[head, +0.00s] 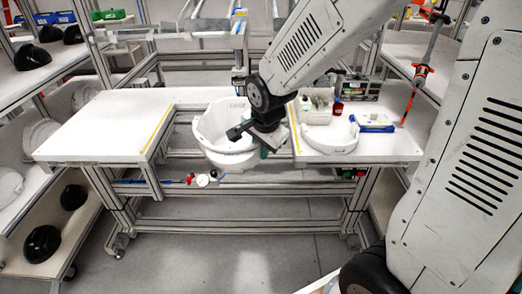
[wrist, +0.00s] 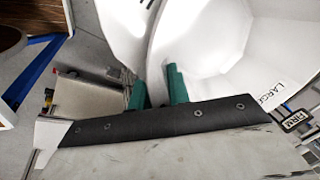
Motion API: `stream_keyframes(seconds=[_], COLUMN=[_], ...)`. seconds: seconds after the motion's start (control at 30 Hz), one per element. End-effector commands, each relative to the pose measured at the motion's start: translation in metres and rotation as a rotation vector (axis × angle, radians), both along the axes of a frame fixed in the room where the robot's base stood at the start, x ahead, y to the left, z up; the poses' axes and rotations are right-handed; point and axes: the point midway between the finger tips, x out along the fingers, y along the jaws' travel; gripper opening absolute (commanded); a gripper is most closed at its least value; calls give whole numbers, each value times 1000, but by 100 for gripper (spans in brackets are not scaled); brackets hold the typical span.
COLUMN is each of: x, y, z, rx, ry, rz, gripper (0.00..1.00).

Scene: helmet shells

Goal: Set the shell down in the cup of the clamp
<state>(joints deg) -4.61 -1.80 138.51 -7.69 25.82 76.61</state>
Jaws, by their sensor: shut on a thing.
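The white shell (head: 213,126) is a deep open bowl, opening upward, in the gap between the two white table tops. My gripper (head: 254,131) is shut on its right-hand rim. In the wrist view the green fingers (wrist: 158,88) stand on either side of the shell wall, and the shell's inside (wrist: 215,50) carries a "LARGE" label. I cannot tell whether the shell touches anything below. A gauge and red fittings (head: 203,180) show under the shell, on the frame.
The left table top (head: 100,122) is bare. The right table top (head: 375,148) holds a white curved part (head: 330,137), a blue-edged item (head: 376,124), and small bottles (head: 337,106). Shelves with black shells (head: 43,243) stand at left. An orange tool (head: 420,75) hangs at right.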

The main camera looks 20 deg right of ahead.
Motion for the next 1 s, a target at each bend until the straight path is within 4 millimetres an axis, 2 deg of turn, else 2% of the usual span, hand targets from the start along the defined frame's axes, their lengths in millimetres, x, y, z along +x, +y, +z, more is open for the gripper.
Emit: stream_keyframes(seconds=[1.0], x=[110], y=[-54], z=[0], rx=[1], ry=[-1], rz=[-4], gripper=[0])
